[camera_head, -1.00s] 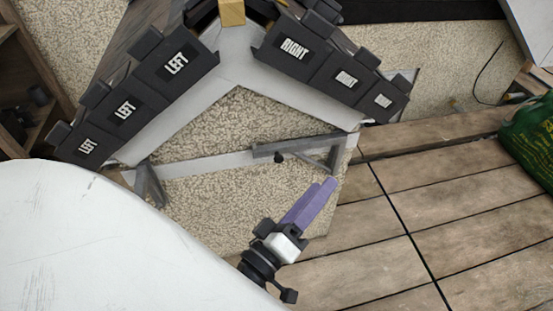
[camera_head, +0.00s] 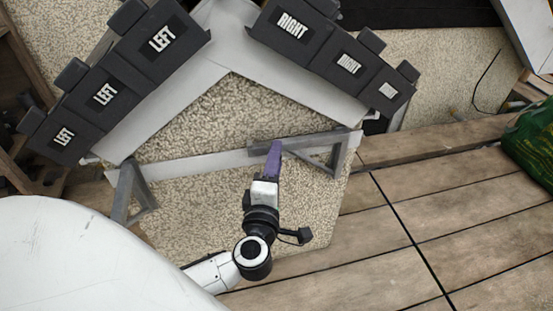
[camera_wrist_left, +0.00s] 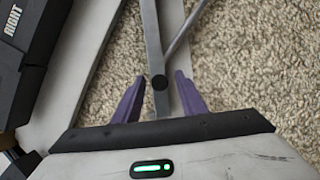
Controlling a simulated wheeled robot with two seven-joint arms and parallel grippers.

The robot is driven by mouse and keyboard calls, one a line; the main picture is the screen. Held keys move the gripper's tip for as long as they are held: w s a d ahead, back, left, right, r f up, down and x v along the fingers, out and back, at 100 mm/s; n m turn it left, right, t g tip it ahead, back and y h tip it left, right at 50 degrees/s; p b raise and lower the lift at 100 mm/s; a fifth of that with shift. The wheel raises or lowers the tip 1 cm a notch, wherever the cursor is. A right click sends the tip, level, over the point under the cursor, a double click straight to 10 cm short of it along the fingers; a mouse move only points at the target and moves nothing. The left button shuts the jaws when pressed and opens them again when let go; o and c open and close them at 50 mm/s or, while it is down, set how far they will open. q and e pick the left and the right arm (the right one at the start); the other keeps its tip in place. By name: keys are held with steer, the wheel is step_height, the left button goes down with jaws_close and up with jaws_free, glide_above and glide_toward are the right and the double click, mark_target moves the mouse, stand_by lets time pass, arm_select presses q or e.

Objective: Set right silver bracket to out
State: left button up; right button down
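The right silver bracket (camera_head: 328,158) is a grey metal frame at the right end of the white crossbar, below the tiles marked RIGHT. My left gripper (camera_head: 274,148) has purple fingers and reaches the left end of this bracket in the head view. My right gripper is not in view.
A left silver bracket (camera_head: 128,192) stands at the crossbar's left end. Dark tiles marked LEFT (camera_head: 120,85) and RIGHT (camera_head: 335,55) line the two sloping sides. Wooden decking (camera_head: 430,220) lies open at the right, with a green bag (camera_head: 530,140) at its edge.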

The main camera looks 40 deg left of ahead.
arm_select(q)
steer(key=shift+w+a, duration=0.3)
steer(key=shift+w, duration=0.35)
jaws_close()
